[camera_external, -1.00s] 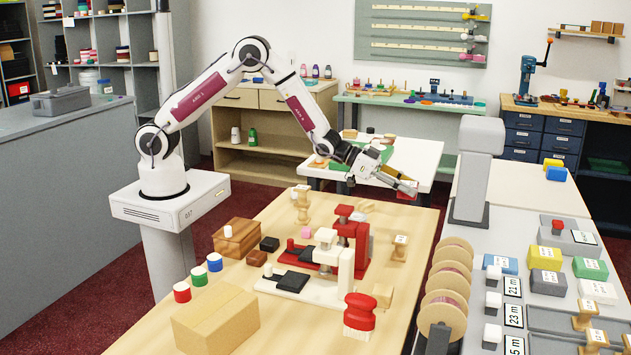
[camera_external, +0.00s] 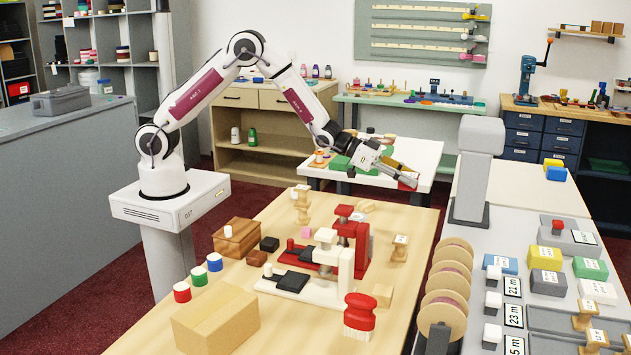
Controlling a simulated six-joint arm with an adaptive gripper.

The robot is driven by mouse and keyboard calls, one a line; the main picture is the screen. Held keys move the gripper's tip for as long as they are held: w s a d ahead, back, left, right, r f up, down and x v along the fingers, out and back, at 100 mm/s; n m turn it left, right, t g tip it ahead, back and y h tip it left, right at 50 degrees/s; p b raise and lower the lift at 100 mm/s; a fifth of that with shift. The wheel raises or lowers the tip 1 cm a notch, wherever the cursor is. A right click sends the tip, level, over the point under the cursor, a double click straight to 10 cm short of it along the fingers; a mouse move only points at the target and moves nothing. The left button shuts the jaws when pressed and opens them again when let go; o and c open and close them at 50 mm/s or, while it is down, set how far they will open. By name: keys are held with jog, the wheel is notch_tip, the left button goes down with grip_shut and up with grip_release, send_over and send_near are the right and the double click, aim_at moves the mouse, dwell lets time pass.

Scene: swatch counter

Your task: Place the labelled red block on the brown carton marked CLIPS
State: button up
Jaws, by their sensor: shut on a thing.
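My gripper (camera_external: 402,177) is shut on a small red block (camera_external: 408,182), held in the air above the far right of the wooden table. The fingers hide part of the block, and I cannot make out its label. A plain brown carton (camera_external: 215,320) stands at the near left of the table, far from my gripper. No CLIPS marking shows on its visible faces.
Red and white presses (camera_external: 355,235) stand mid-table. Three spools with red, green and blue bands (camera_external: 199,276) stand behind the carton, and a brown wooden box (camera_external: 237,238) is farther left. A red-topped brush (camera_external: 359,312) stands near the front. Large reels (camera_external: 447,290) line the right.

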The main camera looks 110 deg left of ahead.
notch_tip(320, 180, up, 11)
jog(key=s+d+r+m+g+h, duration=0.1)
jog(key=d+m+h, duration=0.3)
jog(key=d, duration=1.2)
jog(key=d+r+m+g+h, duration=0.15)
jog(key=d+m+h, duration=0.3)
jog(key=d, duration=1.15)
jog(key=s+d+f+m+g+h, duration=0.1)
jog(key=s+d+m+g+h, duration=0.15)
jog(key=s+d, duration=0.65)
jog(key=s+d+m+g+h, duration=0.2)
jog(key=s+d+m+g, duration=0.25)
jog(key=d, duration=0.85)
jog(key=s+d+f+m+g+h, duration=0.1)
jog(key=s+d+m+g, duration=0.25)
jog(key=s+d, duration=0.6)
notch_tip(320, 180, down, 6)
jog(key=s+a, duration=0.1)
jog(key=s, duration=0.1)
jog(key=shift+a+r, duration=0.25)
jog(key=shift+a, duration=0.05)
